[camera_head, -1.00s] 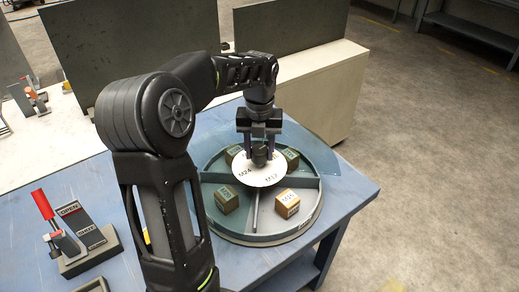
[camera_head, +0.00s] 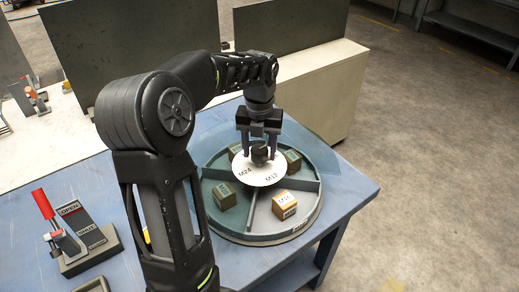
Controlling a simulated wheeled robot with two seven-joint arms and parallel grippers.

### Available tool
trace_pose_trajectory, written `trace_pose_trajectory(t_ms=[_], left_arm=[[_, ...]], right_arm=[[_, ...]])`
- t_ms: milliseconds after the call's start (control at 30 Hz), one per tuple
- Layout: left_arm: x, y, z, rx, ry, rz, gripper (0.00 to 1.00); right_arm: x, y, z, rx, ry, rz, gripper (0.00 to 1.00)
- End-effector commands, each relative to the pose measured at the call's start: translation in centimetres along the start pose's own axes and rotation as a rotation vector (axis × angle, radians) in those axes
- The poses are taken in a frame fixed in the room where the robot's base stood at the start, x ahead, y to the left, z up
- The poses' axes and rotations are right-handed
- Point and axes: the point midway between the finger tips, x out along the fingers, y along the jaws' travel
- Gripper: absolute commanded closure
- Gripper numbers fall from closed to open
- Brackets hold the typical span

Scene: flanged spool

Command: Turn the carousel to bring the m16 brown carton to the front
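The round grey carousel (camera_head: 308,213) stands on the blue table, split into compartments by raised dividers. The brown M16 carton (camera_head: 284,204) sits in its front right compartment, label towards me. Other cartons stand at the left (camera_head: 224,195), the right back (camera_head: 293,161) and the back left (camera_head: 235,151). A white hub disc (camera_head: 258,178) lettered M24 and M12 covers the middle. My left gripper (camera_head: 260,157) points down over the disc, its fingers on either side of the dark central knob and apparently shut on it. The fingertip contact is hard to see. My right gripper is out of view.
My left arm hides part of the table. Dark panels (camera_head: 290,25) and a pale cabinet (camera_head: 325,85) stand behind. The table's right corner (camera_head: 355,190) is clear.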

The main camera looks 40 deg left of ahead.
Motion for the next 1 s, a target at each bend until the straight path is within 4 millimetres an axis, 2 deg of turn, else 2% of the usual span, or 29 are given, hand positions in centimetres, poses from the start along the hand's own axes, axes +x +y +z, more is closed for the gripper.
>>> trace_pose_trajectory(t_ms=[100,467,567,900,1000], left_arm=[[0.0,0.0,0.0,0.0,0.001,0.0,0.35],[-0.4,0.0,0.0,0.0,0.0,0.0,0.35],[-1.4,0.0,0.1,0.0,-0.002,0.0,0.35],[-6.8,0.0,0.1,0.0,-0.001,-0.001,0.35],[-7.6,0.0,0.0,0.0,0.0,0.0,0.35]], right_arm=[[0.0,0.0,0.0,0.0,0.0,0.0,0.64],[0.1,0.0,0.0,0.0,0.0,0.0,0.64],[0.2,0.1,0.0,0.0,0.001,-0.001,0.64],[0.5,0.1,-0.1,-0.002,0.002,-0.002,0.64],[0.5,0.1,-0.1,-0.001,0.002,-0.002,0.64]])
